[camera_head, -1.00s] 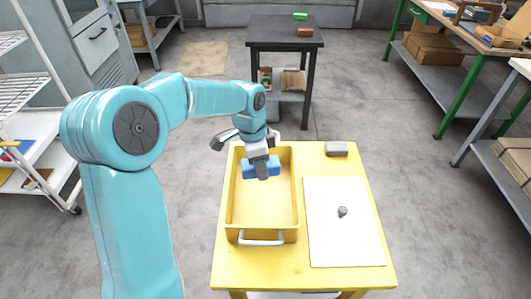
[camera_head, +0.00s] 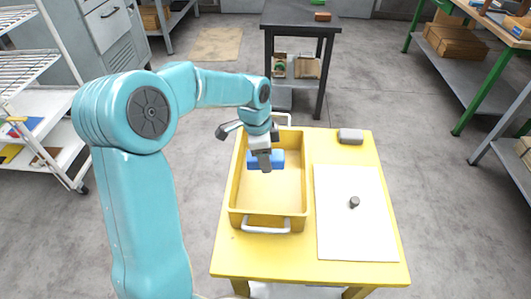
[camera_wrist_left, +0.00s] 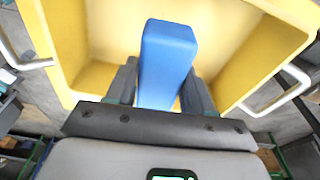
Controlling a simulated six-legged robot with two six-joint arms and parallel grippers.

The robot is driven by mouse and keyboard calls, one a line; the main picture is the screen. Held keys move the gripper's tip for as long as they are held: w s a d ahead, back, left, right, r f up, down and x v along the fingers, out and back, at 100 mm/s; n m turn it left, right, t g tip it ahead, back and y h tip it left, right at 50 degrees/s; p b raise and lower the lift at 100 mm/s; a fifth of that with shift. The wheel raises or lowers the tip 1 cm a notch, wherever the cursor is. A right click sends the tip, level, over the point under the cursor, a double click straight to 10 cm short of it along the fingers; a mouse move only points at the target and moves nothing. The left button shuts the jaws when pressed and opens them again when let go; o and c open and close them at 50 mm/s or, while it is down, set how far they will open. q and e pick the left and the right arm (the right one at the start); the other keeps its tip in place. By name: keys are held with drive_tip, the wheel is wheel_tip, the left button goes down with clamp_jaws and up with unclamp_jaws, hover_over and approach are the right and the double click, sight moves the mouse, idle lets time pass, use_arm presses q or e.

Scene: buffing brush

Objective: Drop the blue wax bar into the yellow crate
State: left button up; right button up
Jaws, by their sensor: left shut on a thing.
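The blue wax bar (camera_head: 280,159) is gripped between the fingers of my left gripper (camera_head: 265,160). The bar also shows in the left wrist view (camera_wrist_left: 166,55), between the dark fingers (camera_wrist_left: 160,90). The yellow crate (camera_head: 236,200) sits on the left part of the yellow table, with white handles at its near and far ends. In the head view the gripper and bar appear over the far part of the crate's opening. The crate's yellow inside (camera_wrist_left: 225,30) fills the wrist view around the bar. The exact height of the bar above the crate floor is hard to tell. My right gripper is not in view.
The yellow table (camera_head: 235,260) also holds a white sheet (camera_head: 345,235) with a small dark grey piece (camera_head: 354,202) on it, and a grey block (camera_head: 351,136) at the back. A dark table (camera_head: 300,20) with a reddish-brown block (camera_head: 322,17) stands behind. Shelving stands at left.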

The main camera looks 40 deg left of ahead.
use_arm(q)
drive_tip(key=o, duration=1.2)
drive_tip(key=r+p, duration=0.1)
drive_tip(key=r, duration=0.4)
drive_tip(key=s+a+r+p, duration=0.1)
drive_tip(key=r, duration=1)
drive_tip(key=shift+s+a+p, duration=0.35)
drive_tip(key=shift+p, duration=0.05)
